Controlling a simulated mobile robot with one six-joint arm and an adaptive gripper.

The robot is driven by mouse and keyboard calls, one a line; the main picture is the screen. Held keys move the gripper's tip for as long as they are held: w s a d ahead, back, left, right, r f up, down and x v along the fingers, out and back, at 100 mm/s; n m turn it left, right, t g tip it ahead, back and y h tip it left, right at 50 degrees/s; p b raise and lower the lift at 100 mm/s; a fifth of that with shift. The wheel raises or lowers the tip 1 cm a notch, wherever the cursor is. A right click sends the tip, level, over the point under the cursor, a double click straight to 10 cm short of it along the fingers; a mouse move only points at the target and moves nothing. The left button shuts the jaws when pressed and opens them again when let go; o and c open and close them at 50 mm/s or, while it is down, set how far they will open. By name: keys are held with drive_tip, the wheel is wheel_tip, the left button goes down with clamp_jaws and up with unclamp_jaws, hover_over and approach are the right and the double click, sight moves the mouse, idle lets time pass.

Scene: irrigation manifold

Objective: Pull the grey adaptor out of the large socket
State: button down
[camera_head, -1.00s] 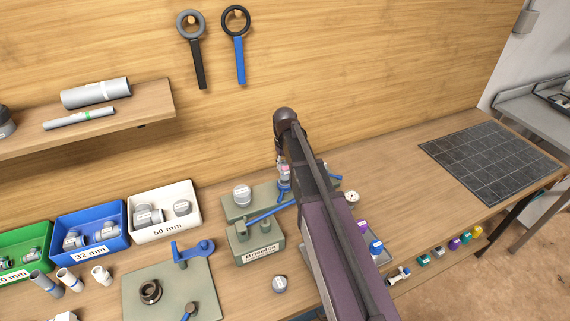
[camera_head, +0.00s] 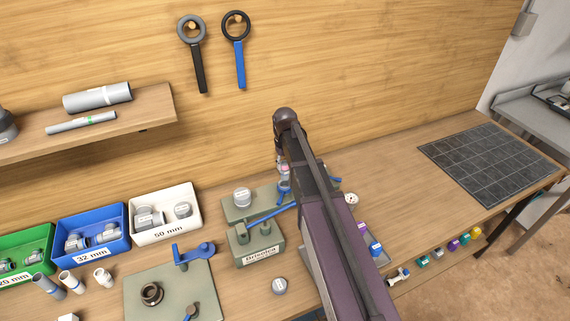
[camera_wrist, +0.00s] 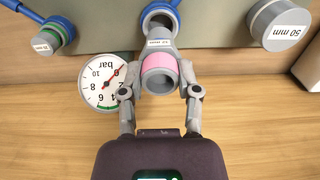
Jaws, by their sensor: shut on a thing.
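The grey adaptor (camera_wrist: 158,66), a hollow piece with a pink band and a small label, is between the fingers of my gripper (camera_wrist: 160,88) in the wrist view. The fingers are shut on it from both sides. In the head view my arm hides most of the gripper, and only a little of the pink band (camera_head: 285,170) shows.
A pressure gauge (camera_wrist: 104,86) is close to the left finger. A 50 mm capped end (camera_wrist: 280,24) is at the right, and a blue-ringed smaller one (camera_wrist: 47,38) at the left. In the head view, part bins (camera_head: 165,212) stand left; a dark grid mat (camera_head: 490,165) lies right.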

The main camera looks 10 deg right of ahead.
sight(285, 162)
drive_tip(key=shift+r, duration=0.1)
drive_tip(key=shift+r+p, duration=1.95)
drive_tip(key=shift+p, duration=0.05)
